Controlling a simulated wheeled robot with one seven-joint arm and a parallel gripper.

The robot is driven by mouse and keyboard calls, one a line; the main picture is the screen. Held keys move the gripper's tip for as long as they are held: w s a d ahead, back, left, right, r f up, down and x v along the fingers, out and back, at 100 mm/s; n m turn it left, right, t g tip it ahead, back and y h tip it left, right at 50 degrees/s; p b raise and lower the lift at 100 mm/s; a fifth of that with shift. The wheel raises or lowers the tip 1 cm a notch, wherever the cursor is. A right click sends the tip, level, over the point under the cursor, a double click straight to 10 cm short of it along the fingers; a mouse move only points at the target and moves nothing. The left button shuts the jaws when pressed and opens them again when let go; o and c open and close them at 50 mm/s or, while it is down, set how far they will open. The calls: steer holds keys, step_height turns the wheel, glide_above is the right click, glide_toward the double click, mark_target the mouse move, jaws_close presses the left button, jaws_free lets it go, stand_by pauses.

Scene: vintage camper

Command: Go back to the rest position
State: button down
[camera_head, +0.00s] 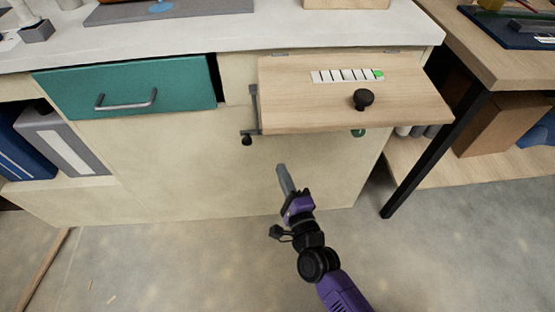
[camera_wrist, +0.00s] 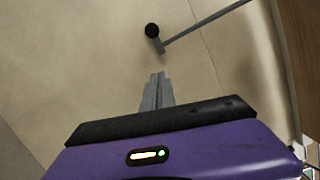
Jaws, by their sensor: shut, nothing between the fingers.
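My gripper (camera_head: 285,178) is shut and empty. In the head view it is in front of the pale cabinet front (camera_head: 215,165), below and left of the wooden flap (camera_head: 300,108), and appears apart from both. My purple and black arm reaches up to it from the lower right. In the wrist view my gripper's fingers (camera_wrist: 157,90) lie together against a background of the pale cabinet front. A black knob (camera_wrist: 152,30) on a grey rod (camera_wrist: 205,21) shows beyond the fingertips.
The flap stands out from the cabinet, with a black knob (camera_head: 363,98) and a white strip (camera_head: 345,76) on it. A teal drawer (camera_head: 130,84) is at the left. A wooden table (camera_head: 490,50) with a black leg (camera_head: 435,155) stands at the right. The floor (camera_head: 180,265) in front is mostly clear.

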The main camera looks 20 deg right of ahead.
steer(key=shift+s, duration=0.7)
steer(key=s+r+n+g, duration=0.1)
steer(key=s+r+n, duration=0.3)
steer(key=s+n, duration=0.55)
steer(key=s+d+r+n+g+y, duration=0.1)
steer(key=s+r+n, duration=0.35)
steer(key=s, duration=0.95)
steer(key=s+r+n+g, duration=0.2)
steer(key=s+r+n, duration=0.2)
steer(key=s+n, duration=0.5)
step_height(320, 180, up, 20)
steer(key=s+m+p, duration=0.1)
steer(key=s+p, duration=0.1)
steer(key=p, duration=1.8)
steer(key=shift+s+d+f+m, duration=0.2)
steer(key=shift+s+f+m, duration=0.05)
steer(key=shift+m, duration=0.05)
